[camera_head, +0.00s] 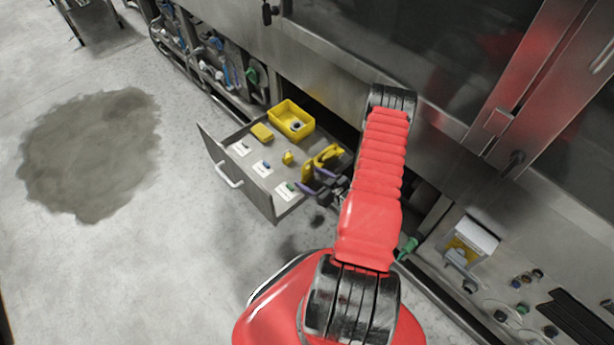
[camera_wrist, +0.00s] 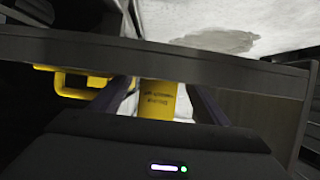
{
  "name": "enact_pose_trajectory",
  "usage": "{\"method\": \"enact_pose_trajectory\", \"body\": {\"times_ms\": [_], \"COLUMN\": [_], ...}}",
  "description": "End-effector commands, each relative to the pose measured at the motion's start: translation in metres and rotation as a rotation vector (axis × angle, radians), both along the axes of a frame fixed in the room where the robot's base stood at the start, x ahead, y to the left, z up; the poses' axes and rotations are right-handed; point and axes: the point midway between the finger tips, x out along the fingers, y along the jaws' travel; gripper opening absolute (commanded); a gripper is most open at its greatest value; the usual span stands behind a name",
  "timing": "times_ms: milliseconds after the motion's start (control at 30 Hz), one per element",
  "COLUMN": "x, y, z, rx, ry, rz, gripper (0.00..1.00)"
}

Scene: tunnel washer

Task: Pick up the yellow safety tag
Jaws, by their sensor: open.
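A yellow piece with dark printed lettering, which looks like the safety tag (camera_wrist: 158,100), shows between my two purple fingers in the wrist view. In the head view a yellow upright piece (camera_head: 307,171) stands at the near right end of the open drawer, by my fingertips. My gripper (camera_head: 309,181) reaches over that end of the drawer, with its fingers apart; they also show in the wrist view (camera_wrist: 160,92). I cannot tell whether the fingers touch the tag. My gripper body hides the tag's lower part in the wrist view.
The open drawer (camera_head: 232,182) also holds a yellow bin (camera_head: 291,120), a yellow block (camera_head: 262,132), a small yellow padlock-like piece (camera_head: 287,157) and several white cards. A yellow looped piece (camera_wrist: 68,88) lies left of the fingers. A dark wet patch (camera_head: 90,150) marks the open floor.

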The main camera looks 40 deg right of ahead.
Motion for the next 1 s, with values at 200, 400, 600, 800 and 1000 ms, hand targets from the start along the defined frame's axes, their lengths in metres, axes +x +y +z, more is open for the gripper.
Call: {"method": "enact_pose_trajectory", "body": {"times_ms": [200,400,600,800,1000], "x": [0.0011,0.0010,0.0010,0.0010,0.0010], "y": [0.0002,0.0002,0.0002,0.0002,0.0003], "z": [-0.0004,-0.0003,-0.0003,-0.0003,-0.0002], "rx": [0.000,0.000,0.000,0.000,0.000], "ry": [0.000,0.000,0.000,0.000,0.000], "rz": [0.000,0.000,0.000,0.000,0.000], "gripper": [0.69,0.69,0.65,0.50,0.36]}}
